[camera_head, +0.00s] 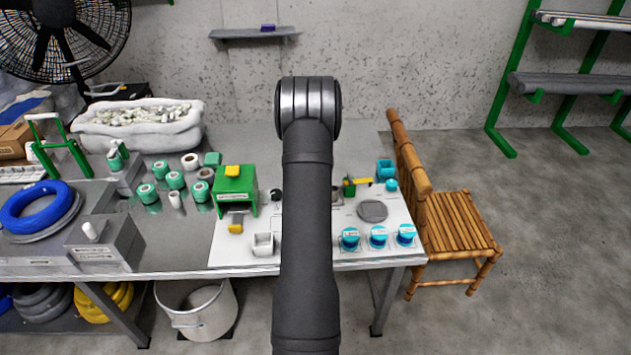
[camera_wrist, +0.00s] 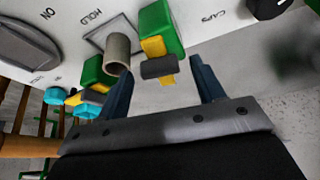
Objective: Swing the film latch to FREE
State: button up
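In the wrist view a green block (camera_wrist: 160,22) carries a yellow lever (camera_wrist: 152,46) with a dark grip (camera_wrist: 160,67), which looks like the film latch. The word HOLD is printed on the white board near it; I see no FREE label. My gripper (camera_wrist: 160,64) is open, with its two dark blue fingers apart. The dark grip appears between the fingertips, with visible gaps on both sides; I cannot tell the depth. In the head view my arm hides my gripper and this lever.
A beige tube (camera_wrist: 117,50) stands close to the left finger. A second green block (camera_wrist: 93,72) with yellow parts lies beyond it. In the head view, cyan-lidded jars (camera_head: 378,236) and a grey disc (camera_head: 372,210) stand on the right, and a green-yellow device (camera_head: 235,190) on the left.

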jog(key=c, duration=0.9)
jog(key=shift+c, duration=0.2)
jog(key=shift+n, duration=0.3)
jog(key=shift+n+y, duration=0.4)
jog(key=shift+n, duration=0.5)
jog(key=o, duration=1)
jog(key=shift+r, duration=0.1)
